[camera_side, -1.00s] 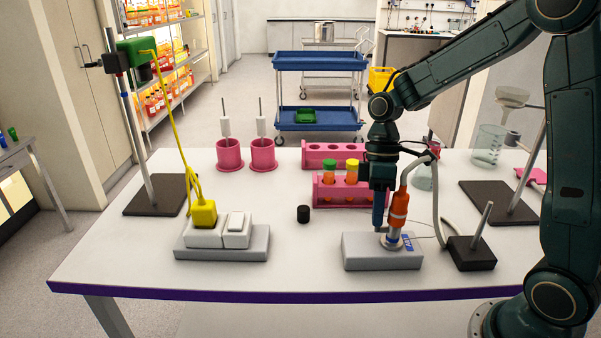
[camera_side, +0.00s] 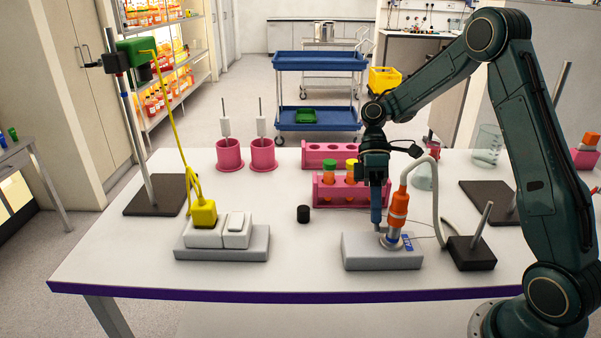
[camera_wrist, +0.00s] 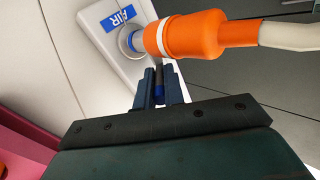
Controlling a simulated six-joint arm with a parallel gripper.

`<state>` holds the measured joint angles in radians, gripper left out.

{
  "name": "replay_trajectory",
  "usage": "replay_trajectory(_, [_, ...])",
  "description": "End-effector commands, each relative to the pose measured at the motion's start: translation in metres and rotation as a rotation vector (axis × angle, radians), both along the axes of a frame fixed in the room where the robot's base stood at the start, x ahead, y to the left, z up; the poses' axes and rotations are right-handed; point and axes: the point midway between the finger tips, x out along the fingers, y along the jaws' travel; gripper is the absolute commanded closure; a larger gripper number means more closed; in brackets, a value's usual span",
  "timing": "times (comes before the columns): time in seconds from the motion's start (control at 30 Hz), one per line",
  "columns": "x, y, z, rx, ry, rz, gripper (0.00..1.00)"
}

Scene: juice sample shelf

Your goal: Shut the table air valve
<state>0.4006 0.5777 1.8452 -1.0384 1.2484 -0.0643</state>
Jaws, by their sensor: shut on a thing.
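The air valve is on a grey block (camera_side: 382,253) at the front right of the table. An orange hose connector (camera_side: 398,208) stands on it, with a blue AIR label beside it, which also shows in the wrist view (camera_wrist: 118,18). My gripper (camera_side: 377,218) points down just left of the connector. In the wrist view, my gripper (camera_wrist: 160,88) is shut on the valve's dark lever (camera_wrist: 159,88), which has a blue part between the fingers. The lever's joint to the valve is partly hidden by the orange connector.
A pale hose (camera_side: 434,190) arches from the connector toward a dark stand base (camera_side: 470,254). A pink rack (camera_side: 342,196) with capped tubes stands just behind my gripper. The table's front strip is clear.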

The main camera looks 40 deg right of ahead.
Motion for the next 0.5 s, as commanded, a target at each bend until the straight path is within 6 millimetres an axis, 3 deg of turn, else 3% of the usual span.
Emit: replay_trajectory(0.5, [0.0019,-0.0015,-0.0012,0.042,0.04,-0.001,1.0])
